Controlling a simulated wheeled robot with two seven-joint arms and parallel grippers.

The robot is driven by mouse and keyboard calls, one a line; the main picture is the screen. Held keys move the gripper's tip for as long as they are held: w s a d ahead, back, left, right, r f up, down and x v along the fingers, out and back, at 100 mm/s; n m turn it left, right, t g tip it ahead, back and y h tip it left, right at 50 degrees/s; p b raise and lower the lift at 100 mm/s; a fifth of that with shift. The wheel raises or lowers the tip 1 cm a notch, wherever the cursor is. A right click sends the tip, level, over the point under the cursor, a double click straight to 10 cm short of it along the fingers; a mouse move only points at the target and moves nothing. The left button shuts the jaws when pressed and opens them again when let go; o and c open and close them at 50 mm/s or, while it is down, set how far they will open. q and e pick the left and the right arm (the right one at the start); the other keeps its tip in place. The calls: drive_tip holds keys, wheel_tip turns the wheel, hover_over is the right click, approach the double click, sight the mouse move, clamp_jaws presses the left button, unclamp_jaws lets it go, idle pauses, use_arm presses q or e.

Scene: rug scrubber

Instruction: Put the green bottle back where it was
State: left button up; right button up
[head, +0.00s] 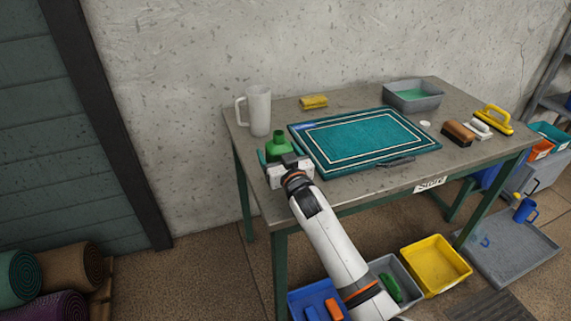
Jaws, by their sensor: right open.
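The green bottle (279,144) stands upright on the left front part of the table, just left of the teal rug. My right gripper (283,162) is at the bottle, on its near side, and hides its lower part. The gripper is open, with the bottle seen just beyond it; I cannot tell whether the fingers touch it. My left gripper is not in view.
A grey-white pitcher (259,110) stands close behind the bottle. The teal rug (365,141) covers the table's middle. A yellow sponge (314,102), a grey basin (413,96) and brushes (459,132) lie farther back and right. Bins (436,264) stand on the floor below.

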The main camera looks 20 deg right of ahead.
drive_tip(key=s, duration=1.1)
drive_tip(key=shift+s+d, duration=0.2)
drive_tip(key=shift+s, duration=0.05)
drive_tip(key=s+d+f+g+h, duration=0.1)
drive_tip(key=s+f+g, duration=0.5)
drive_tip(key=s+f, duration=0.45)
drive_tip(key=s+f+n+g, duration=0.1)
drive_tip(key=s+f+g, duration=0.25)
drive_tip(key=s, duration=0.75)
drive_tip(key=s+f+n+g, duration=0.1)
drive_tip(key=s+f+g, duration=0.3)
drive_tip(key=s, duration=0.7)
wheel_tip(320, 180, down, 25)
drive_tip(key=g, duration=0.2)
drive_tip(key=s+d+f+g, duration=0.1)
drive_tip(key=s+d+f, duration=0.1)
drive_tip(key=s+f, duration=1.2)
drive_tip(key=s, duration=0.3)
drive_tip(key=shift+d+f, duration=0.15)
drive_tip(key=shift+f, duration=0.25)
